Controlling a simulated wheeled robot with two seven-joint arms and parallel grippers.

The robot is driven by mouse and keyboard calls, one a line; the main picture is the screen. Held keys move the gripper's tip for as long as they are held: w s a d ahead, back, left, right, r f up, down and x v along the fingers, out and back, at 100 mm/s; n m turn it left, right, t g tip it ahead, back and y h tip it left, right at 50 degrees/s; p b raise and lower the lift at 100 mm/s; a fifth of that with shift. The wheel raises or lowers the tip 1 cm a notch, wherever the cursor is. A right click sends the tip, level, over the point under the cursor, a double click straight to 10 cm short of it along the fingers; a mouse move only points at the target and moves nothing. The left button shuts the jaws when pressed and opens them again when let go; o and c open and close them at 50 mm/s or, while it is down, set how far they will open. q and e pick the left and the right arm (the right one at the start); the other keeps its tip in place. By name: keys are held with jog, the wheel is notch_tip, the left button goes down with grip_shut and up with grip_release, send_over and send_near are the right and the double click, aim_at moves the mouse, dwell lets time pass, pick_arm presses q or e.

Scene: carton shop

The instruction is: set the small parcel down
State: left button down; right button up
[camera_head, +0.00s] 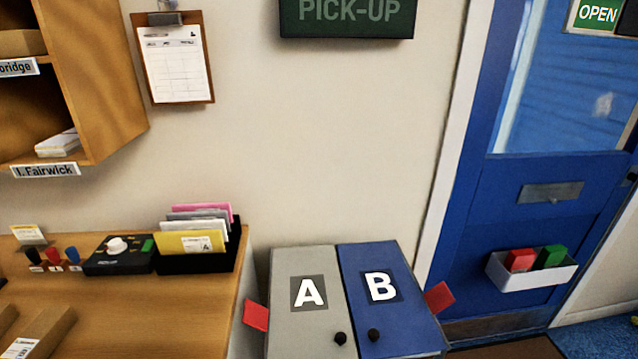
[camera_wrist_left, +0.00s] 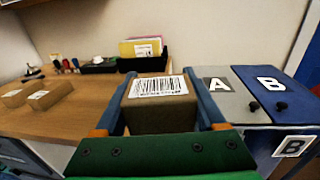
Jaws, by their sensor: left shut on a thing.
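My left gripper (camera_wrist_left: 163,120) is shut on a small brown cardboard parcel (camera_wrist_left: 158,112) with a white barcode label on its top. The parcel sits between the two blue fingers, in front of the wooden counter (camera_wrist_left: 60,112) and left of the grey A locker lid in the left wrist view. I cannot tell whether it touches anything below. Neither gripper nor the held parcel shows in the head view.
The grey A lid (camera_head: 308,310) and blue B lid (camera_head: 385,300) are both closed, with red flags at their sides. Other parcels (camera_wrist_left: 50,94) lie on the counter's left. A blue door (camera_head: 540,190) is right.

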pick_arm(q)
jog(key=n+y, duration=0.1)
jog(key=n+g+y, duration=0.1)
jog(key=y, duration=0.1)
jog(key=w+r+n+y, duration=0.1)
jog(key=shift+r+g+y, duration=0.1)
jog(key=shift+g+y, duration=0.3)
jog(key=shift+a, duration=0.1)
